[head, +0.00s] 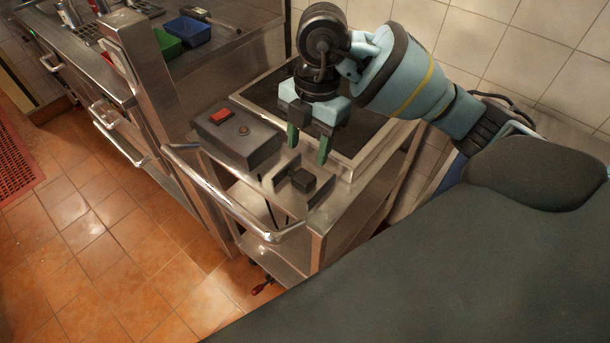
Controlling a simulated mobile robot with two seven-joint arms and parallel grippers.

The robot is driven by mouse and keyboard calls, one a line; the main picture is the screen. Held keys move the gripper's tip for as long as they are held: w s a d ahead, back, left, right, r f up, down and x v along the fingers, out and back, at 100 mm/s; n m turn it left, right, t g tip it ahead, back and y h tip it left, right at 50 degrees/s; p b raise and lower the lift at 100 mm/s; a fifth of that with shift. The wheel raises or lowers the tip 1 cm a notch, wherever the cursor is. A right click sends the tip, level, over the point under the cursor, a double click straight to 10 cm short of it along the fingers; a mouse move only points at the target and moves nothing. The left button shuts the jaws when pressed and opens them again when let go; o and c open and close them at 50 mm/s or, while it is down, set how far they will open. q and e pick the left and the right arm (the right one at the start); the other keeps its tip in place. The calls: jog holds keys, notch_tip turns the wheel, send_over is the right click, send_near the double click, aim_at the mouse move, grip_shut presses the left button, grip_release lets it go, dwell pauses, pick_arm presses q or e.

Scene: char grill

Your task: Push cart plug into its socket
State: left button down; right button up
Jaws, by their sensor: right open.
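My right gripper (308,144) is open, its two green fingers pointing down over the front of the steel cart (338,213). Below and slightly left of the fingers, a small black block (302,180), which looks like the plug, sits between two upright metal plates (284,167). The gripper appears above it and apart from it; the exact gap is hard to tell. A dark box (237,141) with a red switch (221,116) and a small round button stands on the cart to the left. I cannot make out a socket opening. My left gripper is not in view.
A dark framed plate (350,165) lies on the cart behind the gripper. The cart's handle (225,203) curves along its front left. A steel post (147,75) and a counter with green (167,44) and blue (189,31) containers stand left.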

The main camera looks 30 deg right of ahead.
aim_at(304, 176)
jog(key=shift+s+a+f, duration=0.1)
jog(key=shift+a+f, duration=0.05)
jog(key=shift+f, duration=1.15)
jog(key=shift+a+f, duration=0.2)
jog(key=shift+f, duration=1.1)
jog(key=shift+s+a+f, duration=0.1)
jog(key=shift+a+f, duration=0.05)
jog(key=shift+f, duration=1.15)
jog(key=c, duration=0.7)
